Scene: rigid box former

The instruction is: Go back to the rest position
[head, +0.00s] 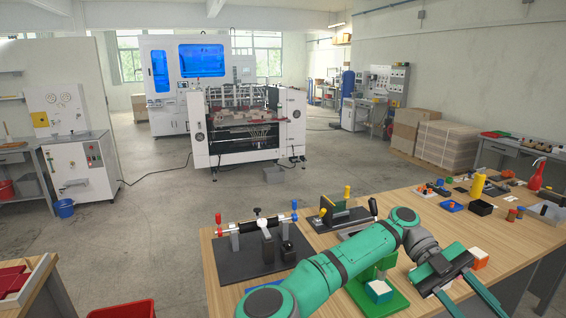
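My gripper (474,305) is over the right part of the wooden workbench (525,240), at the end of my green arm, which reaches across from the bottom of the head view. Its two green fingers are spread apart, with bare bench top showing between them and nothing held. The fingertips run to the bottom edge of the view. The height of the gripper above the bench is hard to tell. A white block is partly hidden beside the gripper, and an orange and white block (480,259) is just right of it.
A dark fixture (255,258) with a rod stands left of my arm, and another fixture (335,213) behind it. A green base (395,302) with a white-topped block is beside my arm. Open floor (140,255) lies left.

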